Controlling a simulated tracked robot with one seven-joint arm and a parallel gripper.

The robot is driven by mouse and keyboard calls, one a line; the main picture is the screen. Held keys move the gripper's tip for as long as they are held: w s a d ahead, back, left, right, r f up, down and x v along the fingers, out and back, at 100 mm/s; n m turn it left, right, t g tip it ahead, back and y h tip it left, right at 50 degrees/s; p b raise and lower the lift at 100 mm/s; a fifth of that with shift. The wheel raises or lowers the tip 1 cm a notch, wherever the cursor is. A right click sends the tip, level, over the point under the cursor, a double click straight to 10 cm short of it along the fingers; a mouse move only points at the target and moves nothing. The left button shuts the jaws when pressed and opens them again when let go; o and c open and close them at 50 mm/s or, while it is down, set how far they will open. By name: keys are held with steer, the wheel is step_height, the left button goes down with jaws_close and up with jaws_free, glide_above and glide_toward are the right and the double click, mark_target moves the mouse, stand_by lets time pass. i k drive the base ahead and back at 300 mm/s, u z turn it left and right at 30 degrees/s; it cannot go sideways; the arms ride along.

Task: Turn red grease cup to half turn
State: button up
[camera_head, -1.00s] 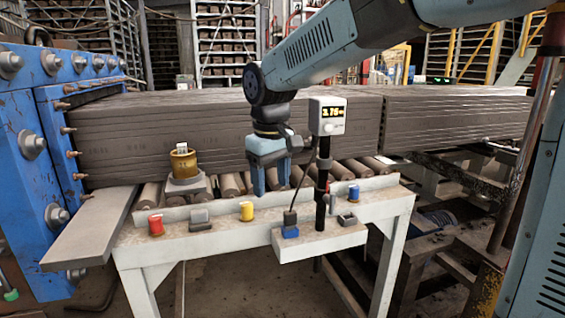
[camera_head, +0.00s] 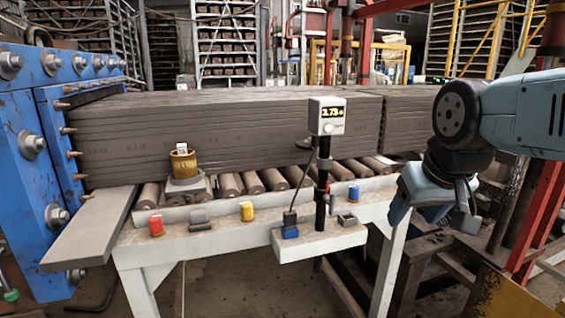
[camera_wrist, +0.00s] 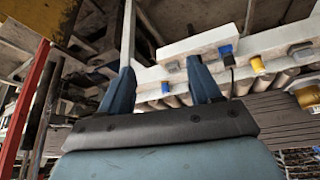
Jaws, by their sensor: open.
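The red grease cup (camera_head: 155,225) stands at the left end of the white rail in the head view. A yellow cup (camera_head: 246,211) and a blue cup (camera_head: 353,192) stand farther right along the same rail. My gripper (camera_head: 432,214) is to the right of the table, past the blue cup and well apart from the red cup. In the wrist view my gripper (camera_wrist: 160,80) shows two blue fingers spread apart with nothing between them. The blue cup (camera_wrist: 225,51) and the yellow cup (camera_wrist: 257,65) show beyond the fingers; I cannot make out the red cup there.
A post with a display (camera_head: 327,116) rises from a front shelf (camera_head: 320,243). A brass cup (camera_head: 183,162) sits on a grey block behind the rail. Long clay columns (camera_head: 230,125) lie on rollers behind. A blue machine (camera_head: 40,150) bounds the left side.

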mark_target(154, 220)
steer(key=u, duration=1.65)
steer(key=k, duration=0.6)
steer(key=u, duration=0.2)
steer(key=i, duration=1.55)
steer(key=z, duration=0.15)
